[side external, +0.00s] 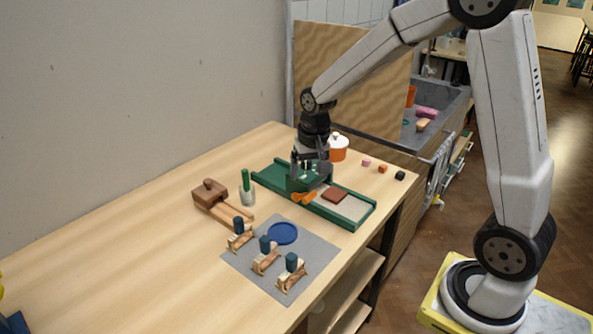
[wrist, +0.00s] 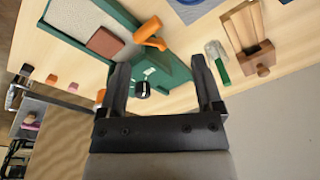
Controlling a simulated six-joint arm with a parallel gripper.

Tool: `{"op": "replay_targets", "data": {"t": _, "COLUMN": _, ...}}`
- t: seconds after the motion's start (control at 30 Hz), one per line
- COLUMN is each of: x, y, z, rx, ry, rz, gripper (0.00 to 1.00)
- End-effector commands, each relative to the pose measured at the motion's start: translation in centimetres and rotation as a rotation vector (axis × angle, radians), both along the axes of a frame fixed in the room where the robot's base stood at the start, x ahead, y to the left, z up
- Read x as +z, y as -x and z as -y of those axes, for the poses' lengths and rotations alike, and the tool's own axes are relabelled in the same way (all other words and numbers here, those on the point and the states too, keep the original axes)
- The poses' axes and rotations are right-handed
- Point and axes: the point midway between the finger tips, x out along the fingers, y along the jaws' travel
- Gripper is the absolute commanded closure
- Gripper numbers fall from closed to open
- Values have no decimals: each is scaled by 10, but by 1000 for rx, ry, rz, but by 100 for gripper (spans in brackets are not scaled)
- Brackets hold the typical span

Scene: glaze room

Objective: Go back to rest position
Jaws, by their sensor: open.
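My gripper (side external: 307,178) is low over the left part of a long green tray (side external: 361,220) on the wooden table. In the wrist view my gripper (wrist: 160,75) has its two fingers spread apart, with nothing clasped. A small dark knob with a pale top (wrist: 142,89) shows between the fingers and appears apart from them. An orange-handled item (side external: 304,198) lies by the tray just in front of the gripper. A reddish-brown block (side external: 334,194) lies on the tray's grey speckled bed. Whether the fingertips touch the tray is hard to tell.
An orange pot with a white lid (side external: 338,149) stands close behind the gripper. Small cubes (side external: 382,169) lie right of it. A green-handled tool (side external: 245,182), a wooden press-like piece (side external: 210,194) and a grey mat (side external: 322,243) with a blue disc (side external: 283,233) are nearby.

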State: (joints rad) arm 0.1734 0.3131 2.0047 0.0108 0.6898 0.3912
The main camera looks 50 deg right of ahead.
Motion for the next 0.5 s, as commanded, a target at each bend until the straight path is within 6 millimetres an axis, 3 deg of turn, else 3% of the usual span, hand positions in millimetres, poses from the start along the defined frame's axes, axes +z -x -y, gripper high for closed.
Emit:
{"op": "replay_targets", "data": {"t": 0.2, "x": -10, "y": 48, "z": -34, "rx": 218, "ry": 32, "rz": 34, "gripper": 16}}
{"op": "replay_targets", "data": {"t": 0.5, "x": -26, "y": 111, "z": -64, "rx": 480, "ry": 74, "rz": 77, "gripper": 16}}
